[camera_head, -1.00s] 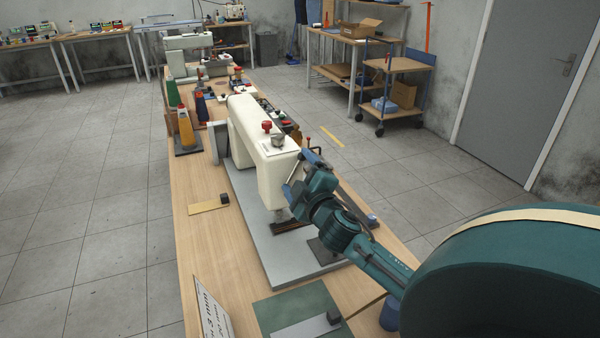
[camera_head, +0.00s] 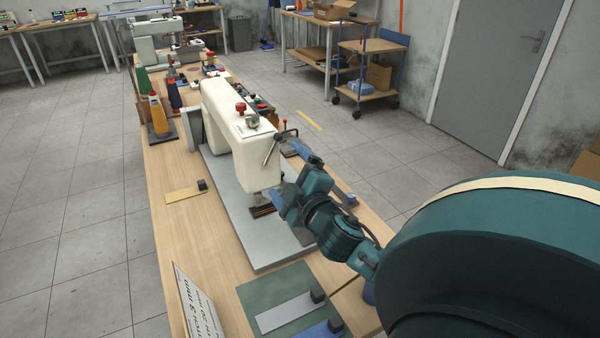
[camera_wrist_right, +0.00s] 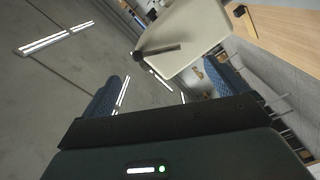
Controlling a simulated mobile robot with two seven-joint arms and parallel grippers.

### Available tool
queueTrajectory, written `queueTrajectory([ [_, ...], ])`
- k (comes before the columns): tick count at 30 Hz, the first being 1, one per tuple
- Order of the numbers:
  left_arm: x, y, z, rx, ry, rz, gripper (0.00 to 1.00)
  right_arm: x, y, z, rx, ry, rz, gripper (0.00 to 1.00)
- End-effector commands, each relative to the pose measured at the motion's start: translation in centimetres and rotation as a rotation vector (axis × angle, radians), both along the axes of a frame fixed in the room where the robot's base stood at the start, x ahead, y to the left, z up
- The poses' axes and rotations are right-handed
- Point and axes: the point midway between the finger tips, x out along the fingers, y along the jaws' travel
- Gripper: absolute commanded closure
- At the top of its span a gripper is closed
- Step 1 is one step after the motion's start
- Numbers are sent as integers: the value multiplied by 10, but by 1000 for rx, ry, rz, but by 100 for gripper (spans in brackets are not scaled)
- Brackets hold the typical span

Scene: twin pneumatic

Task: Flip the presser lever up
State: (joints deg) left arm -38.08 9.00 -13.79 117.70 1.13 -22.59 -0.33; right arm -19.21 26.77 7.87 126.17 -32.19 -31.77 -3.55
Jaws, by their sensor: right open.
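The white sewing machine (camera_head: 228,112) stands on a grey base plate. The presser lever (camera_head: 271,150) is a thin dark bar on the near end of its head, slanting from lower left to upper right in the head view. In the right wrist view the lever (camera_wrist_right: 162,49) has a black end and lies across the white head, ahead of the gap between the fingers. My right gripper (camera_head: 287,175) is open and empty, close to the machine head and apart from the lever. Its two blue-padded fingers show in the right wrist view (camera_wrist_right: 162,80). My left gripper is out of view.
Thread cones (camera_head: 157,114) stand at the back left. A green mat (camera_head: 262,290) with a metal plate and a sign card (camera_head: 192,303) lie near the front. The table left of the machine is mostly clear.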

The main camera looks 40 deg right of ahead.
Motion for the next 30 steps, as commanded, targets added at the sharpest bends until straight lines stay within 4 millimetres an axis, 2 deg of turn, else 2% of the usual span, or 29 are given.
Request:
queueTrajectory([
  [3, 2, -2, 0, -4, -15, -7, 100, -25, 8, -3, 2, 3, 0, 2],
  [10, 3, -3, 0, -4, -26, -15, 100, -53, 17, -2, 2, 4, -1, 2],
  [30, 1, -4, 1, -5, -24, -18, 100, -58, 18, 0, 1, 2, 0, 2],
])
